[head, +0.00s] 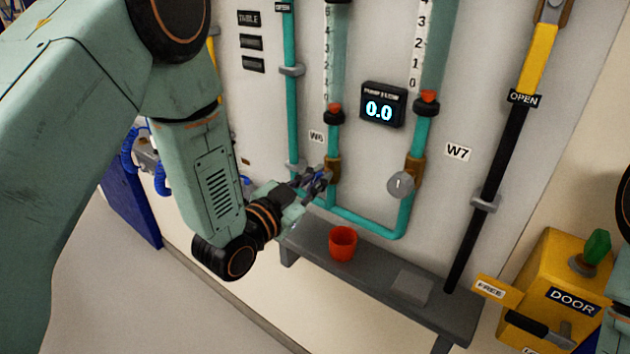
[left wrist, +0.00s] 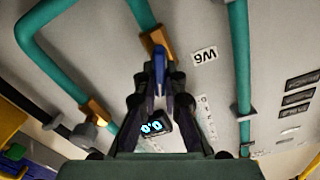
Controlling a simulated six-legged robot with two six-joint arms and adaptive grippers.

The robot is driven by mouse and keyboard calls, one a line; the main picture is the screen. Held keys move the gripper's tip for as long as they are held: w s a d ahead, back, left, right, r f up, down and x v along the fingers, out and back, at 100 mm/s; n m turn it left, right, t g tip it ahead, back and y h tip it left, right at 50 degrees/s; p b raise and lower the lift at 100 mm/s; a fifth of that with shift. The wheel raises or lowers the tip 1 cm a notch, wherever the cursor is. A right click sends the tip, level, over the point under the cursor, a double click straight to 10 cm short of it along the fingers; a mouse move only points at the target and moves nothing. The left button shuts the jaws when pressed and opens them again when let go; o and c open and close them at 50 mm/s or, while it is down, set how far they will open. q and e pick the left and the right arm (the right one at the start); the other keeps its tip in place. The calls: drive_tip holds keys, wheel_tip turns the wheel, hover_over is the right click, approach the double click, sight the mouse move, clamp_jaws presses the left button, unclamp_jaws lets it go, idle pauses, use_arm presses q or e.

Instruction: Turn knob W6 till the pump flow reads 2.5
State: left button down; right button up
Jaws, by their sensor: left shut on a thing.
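My left gripper (head: 322,181) is at the brass valve body (head: 333,169) beside the W6 label (head: 316,136). In the left wrist view its fingers (left wrist: 160,75) are closed together at the valve, shut on knob W6. The W6 label also shows upside down in the left wrist view (left wrist: 205,54). The pump flow display (head: 382,106) reads 0.0, and it also shows in the left wrist view (left wrist: 153,128). My right gripper is not in view.
A grey round knob (head: 400,184) sits on the pipe near the W7 label (head: 457,151). A red cup (head: 342,243) stands on the grey shelf (head: 378,272) below the pipes.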

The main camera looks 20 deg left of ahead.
use_arm(q)
drive_tip(key=m+b, duration=0.1)
drive_tip(key=m, duration=0.1)
drive_tip(key=m+b, duration=0.1)
drive_tip(key=m, duration=0.2)
drive_tip(key=shift+d+f+m, duration=0.2)
drive_tip(key=shift+m, duration=0.1)
drive_tip(key=m+b, duration=0.1)
drive_tip(key=m, duration=0.1)
drive_tip(key=m+b, duration=0.1)
drive_tip(key=m, duration=0.2)
drive_tip(key=shift+s+d+f, duration=0.1)
drive_tip(key=shift+f, duration=0.05)
idle(0.3)
drive_tip(key=c, duration=1.4)
unclamp_jaws()
drive_tip(key=shift+c, duration=0.2)
drive_tip(key=shift+s+f, duration=0.1)
drive_tip(key=v, duration=0.7)
